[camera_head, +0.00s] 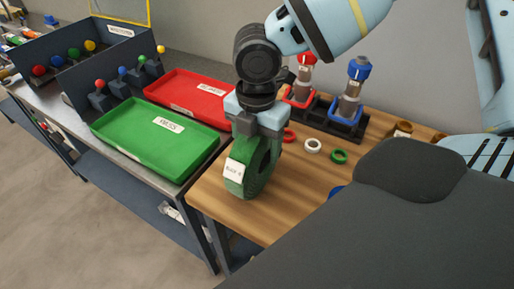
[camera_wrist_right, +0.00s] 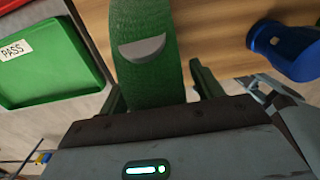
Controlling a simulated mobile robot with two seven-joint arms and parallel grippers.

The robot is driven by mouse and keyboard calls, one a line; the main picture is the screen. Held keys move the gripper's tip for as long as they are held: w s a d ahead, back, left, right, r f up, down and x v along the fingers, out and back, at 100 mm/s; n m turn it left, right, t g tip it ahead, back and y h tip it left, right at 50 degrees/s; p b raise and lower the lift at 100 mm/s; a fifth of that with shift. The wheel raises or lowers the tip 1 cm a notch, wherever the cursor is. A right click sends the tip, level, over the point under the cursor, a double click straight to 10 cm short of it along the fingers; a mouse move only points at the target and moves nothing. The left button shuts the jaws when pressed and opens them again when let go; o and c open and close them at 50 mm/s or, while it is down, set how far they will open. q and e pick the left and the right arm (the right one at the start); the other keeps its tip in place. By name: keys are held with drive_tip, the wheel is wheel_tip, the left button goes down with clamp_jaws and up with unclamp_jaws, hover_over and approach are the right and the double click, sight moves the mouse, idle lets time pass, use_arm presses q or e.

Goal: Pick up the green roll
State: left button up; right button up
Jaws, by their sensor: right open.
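The green roll (camera_head: 262,168) stands upright on its edge on the wooden table, near the table's left edge. It has a white label (camera_head: 235,171) on its side. My right gripper (camera_head: 259,128) is directly above it, pointing down at its top. In the right wrist view, the green roll (camera_wrist_right: 143,55) lies between the two fingers of my right gripper (camera_wrist_right: 160,88), one on each side. The jaws are open, and whether a finger touches the roll is unclear. My left gripper is not in view.
A green tray (camera_head: 150,165) and a red tray (camera_head: 207,112) are on the grey bench to the left. Behind the gripper a black rack (camera_head: 345,126) holds red and blue pump-like parts. Small red, white and green rings (camera_head: 339,156) lie right of the roll.

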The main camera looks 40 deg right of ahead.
drive_tip(key=shift+f, duration=0.15)
clamp_jaws()
idle(0.4)
drive_tip(key=shift+r, duration=0.2)
